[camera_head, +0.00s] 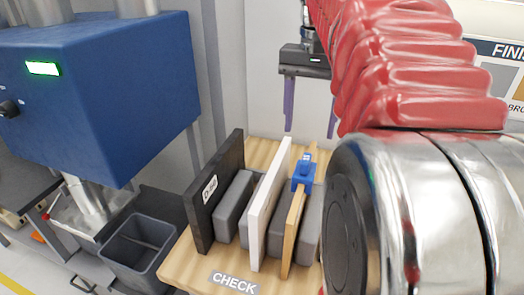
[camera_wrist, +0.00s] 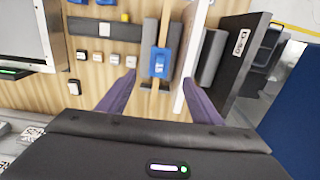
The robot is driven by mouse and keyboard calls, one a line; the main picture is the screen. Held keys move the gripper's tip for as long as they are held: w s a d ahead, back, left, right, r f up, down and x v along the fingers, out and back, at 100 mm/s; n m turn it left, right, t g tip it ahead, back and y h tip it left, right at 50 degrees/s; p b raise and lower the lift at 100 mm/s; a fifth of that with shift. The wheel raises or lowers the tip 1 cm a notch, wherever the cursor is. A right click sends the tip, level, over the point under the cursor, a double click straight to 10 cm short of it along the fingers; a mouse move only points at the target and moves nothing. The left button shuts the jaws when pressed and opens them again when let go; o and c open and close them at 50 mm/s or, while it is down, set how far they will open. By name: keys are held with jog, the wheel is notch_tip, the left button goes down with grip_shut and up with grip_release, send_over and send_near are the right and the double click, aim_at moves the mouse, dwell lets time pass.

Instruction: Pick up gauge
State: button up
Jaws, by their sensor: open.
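A small blue gauge (camera_head: 303,172) sits on the top edge of a thin wooden panel (camera_head: 293,225), which stands upright between grey blocks. The gauge also shows in the wrist view (camera_wrist: 160,62), near the picture's top middle. My gripper (camera_head: 310,118) has two purple fingers spread apart with nothing between them, above and behind the gauge in the head view. In the wrist view my gripper (camera_wrist: 160,82) has its fingertips to either side of the gauge, with the gauge slightly above the line between them. I cannot tell the height gap exactly.
A white panel (camera_head: 267,207) and a black labelled panel (camera_head: 208,195) stand close beside the wooden one. The wooden table (camera_head: 190,262) carries a CHECK label. A blue machine (camera_head: 100,85) and grey bin (camera_head: 125,255) are left. Small labelled blocks (camera_wrist: 97,57) show in the wrist view.

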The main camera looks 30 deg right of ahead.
aim_at(306, 158)
jog(key=shift+f, duration=0.1)
jog(key=shift+f, duration=4.2)
jog(key=shift+d+f, duration=0.15)
jog(key=shift+f, duration=2.45)
jog(key=shift+c, duration=0.4)
jog(key=c, duration=1.2)
jog(key=shift+c, duration=0.2)
jog(key=shift+r, duration=0.1)
